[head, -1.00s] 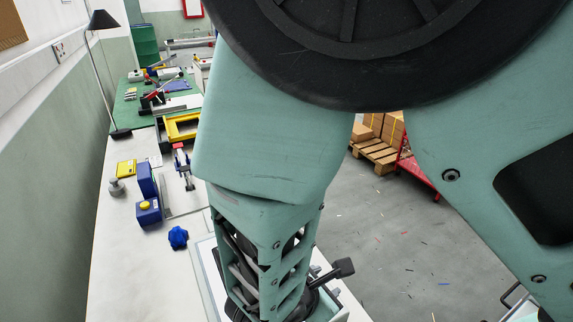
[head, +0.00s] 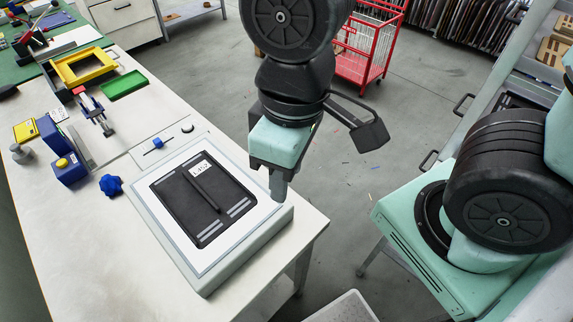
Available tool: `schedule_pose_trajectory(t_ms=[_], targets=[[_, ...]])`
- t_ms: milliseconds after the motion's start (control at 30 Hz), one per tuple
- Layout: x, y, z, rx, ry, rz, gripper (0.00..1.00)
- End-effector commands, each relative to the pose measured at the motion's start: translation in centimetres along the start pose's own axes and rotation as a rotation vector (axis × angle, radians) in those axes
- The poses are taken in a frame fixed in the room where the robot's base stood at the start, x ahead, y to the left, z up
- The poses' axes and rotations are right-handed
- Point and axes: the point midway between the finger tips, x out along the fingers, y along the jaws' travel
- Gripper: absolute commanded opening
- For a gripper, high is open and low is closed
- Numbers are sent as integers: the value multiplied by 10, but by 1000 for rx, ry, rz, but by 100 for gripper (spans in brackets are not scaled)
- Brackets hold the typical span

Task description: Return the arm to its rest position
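My gripper (head: 278,186) hangs from my arm at the middle of the head view, fingers pointing down. It is over or beside the right edge of a pale flat fixture (head: 180,257) on the white table. The fingertips look close together, but the gap between them does not show clearly. I see nothing held. My arm's teal and black links rise above the gripper and out of the top of the picture.
The fixture holds a black panel (head: 200,195) with a white label. A blue star knob (head: 111,185), a blue box (head: 72,170) and a yellow frame (head: 83,68) are on the white table (head: 50,262). A red cart (head: 366,50) stands on the floor. Grey floor (head: 350,200) is open right of the table.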

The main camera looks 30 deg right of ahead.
Motion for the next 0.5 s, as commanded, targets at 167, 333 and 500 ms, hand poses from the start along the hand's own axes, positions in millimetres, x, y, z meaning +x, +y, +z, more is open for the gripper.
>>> schedule_pose_trajectory(t_ms=[167, 333, 500], targets=[[10, 1, 0, -1, -1, 1, 39], [44, 2, 2, -3, -2, 2, 39], [91, 5, 4, -6, -4, 3, 39]])
